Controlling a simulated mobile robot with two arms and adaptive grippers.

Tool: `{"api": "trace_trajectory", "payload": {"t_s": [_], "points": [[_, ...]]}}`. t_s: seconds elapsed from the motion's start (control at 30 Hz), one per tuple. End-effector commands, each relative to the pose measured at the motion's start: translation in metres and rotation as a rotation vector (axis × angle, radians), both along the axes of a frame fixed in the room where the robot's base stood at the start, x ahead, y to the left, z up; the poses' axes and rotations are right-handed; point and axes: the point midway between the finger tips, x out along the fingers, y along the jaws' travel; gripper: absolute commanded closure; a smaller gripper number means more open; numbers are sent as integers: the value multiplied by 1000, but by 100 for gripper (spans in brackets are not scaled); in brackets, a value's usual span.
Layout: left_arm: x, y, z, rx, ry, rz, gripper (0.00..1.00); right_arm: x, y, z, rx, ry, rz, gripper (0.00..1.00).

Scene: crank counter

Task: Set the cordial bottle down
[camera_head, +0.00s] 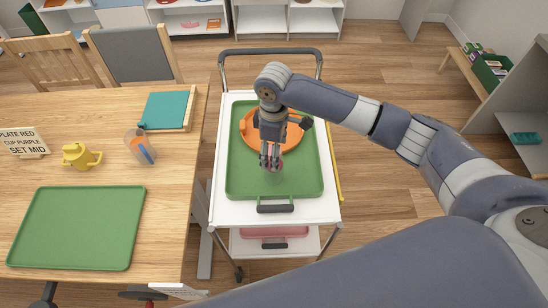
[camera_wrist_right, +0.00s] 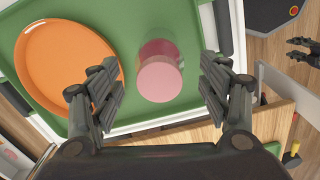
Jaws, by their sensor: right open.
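A pink, partly see-through cylinder, which I take for the cordial bottle (camera_wrist_right: 160,82), appears to stand upright on the green tray (camera_wrist_right: 192,30) of the white cart. In the head view only a little of the bottle (camera_head: 277,166) shows under my right gripper (camera_head: 269,162). In the wrist view my right gripper (camera_wrist_right: 160,95) is open, with its fingers apart on either side of the bottle and a gap showing at each side. A dark gripper, seemingly my left (camera_wrist_right: 303,52), is cut off at the right edge of the wrist view. Its opening is unclear.
An orange plate (camera_head: 254,141) lies on the tray beside the bottle.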

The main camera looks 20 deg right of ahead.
Motion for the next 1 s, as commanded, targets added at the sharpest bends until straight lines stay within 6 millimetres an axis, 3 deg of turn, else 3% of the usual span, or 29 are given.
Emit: {"api": "trace_trajectory", "payload": {"t_s": [0.2,0.4,1.0], "points": [[0,0,-11,0,0,0,60,1,0,46,1,-4,0,30],[0,0,-15,0,0,0,60,1,0,72,1,-3,0,30],[0,0,-15,0,-1,0,60,0,0,77,0,0,-1,30]]}}
